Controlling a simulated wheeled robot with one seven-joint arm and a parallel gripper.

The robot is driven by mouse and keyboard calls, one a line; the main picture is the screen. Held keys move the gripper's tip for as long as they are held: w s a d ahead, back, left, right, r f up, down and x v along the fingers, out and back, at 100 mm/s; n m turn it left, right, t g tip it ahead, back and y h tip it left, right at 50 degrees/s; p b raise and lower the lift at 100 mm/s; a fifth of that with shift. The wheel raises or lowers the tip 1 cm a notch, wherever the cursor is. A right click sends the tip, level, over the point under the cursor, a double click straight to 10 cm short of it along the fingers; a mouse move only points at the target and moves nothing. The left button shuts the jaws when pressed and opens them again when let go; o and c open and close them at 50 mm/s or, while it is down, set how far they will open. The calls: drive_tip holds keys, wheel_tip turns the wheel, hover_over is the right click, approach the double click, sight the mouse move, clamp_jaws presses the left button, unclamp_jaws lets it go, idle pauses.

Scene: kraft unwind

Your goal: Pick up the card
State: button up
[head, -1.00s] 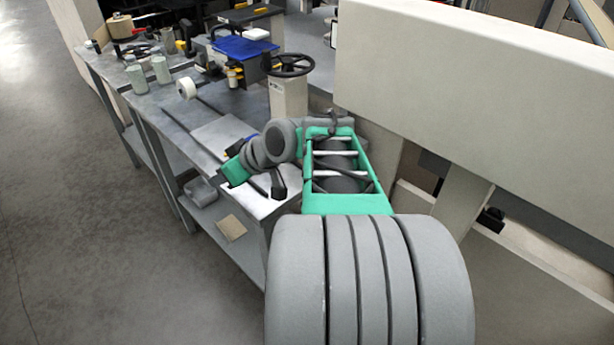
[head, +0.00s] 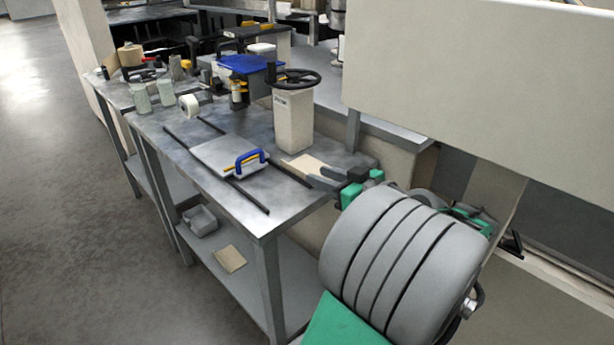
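A flat tan card (head: 304,164) lies on the metal table (head: 268,226), beside the foot of the post with the black handwheel. My gripper (head: 316,175) is low over the table at its right end, with its dark fingers spread apart and pointing left at the card's near right edge. I cannot tell whether the fingers touch the card or reach around its edge. A second flat tan piece (head: 230,259) lies on the lower shelf, away from my gripper.
The handwheel post (head: 293,122) stands just behind the card. A pale plate with a blue-handled tool (head: 246,163) and black rails lie to the left. A blue-lidded box (head: 243,66) stands farther back. A large beige machine panel (head: 480,80) bounds the right side.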

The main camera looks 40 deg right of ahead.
sight(311, 167)
drive_tip(key=x, duration=0.7)
drive_tip(key=shift+w+a+r+b, duration=0.1)
drive_tip(key=shift+w+a+b, duration=0.2)
drive_tip(key=shift+w, duration=0.05)
drive_tip(key=shift+c, duration=0.3)
clamp_jaws()
